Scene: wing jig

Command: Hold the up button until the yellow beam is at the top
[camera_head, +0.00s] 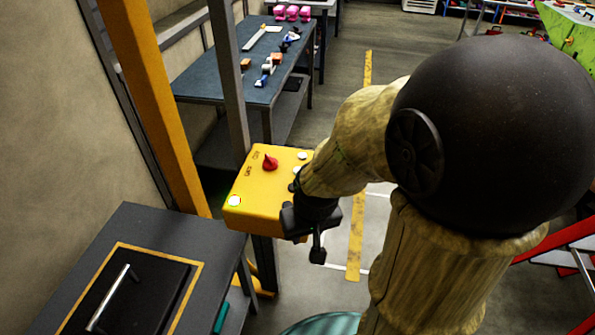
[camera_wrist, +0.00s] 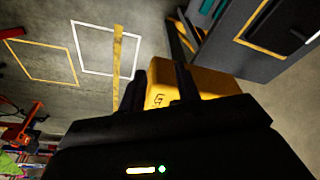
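The yellow control box (camera_head: 258,200) is fixed at a grey post. Its top carries a red knob (camera_head: 270,162), a pale lit button (camera_head: 234,201) and small white buttons (camera_head: 303,155) near my arm. I cannot read which button is up. My gripper (camera_head: 308,218) is at the box's right edge; contact with a button is hidden. In the wrist view, my gripper's two dark fingers (camera_wrist: 160,80) stand apart, with the yellow box (camera_wrist: 210,83) behind them. An orange-yellow beam (camera_head: 150,90) slants along the left in the head view; its upper end is out of frame.
A dark cabinet (camera_head: 215,245) with a handled black panel stands at front left. A blue-grey workbench (camera_head: 210,83) with small parts is behind the box. Red framework (camera_head: 570,240) is at right. The floor with a yellow stripe (camera_head: 356,235) is clear.

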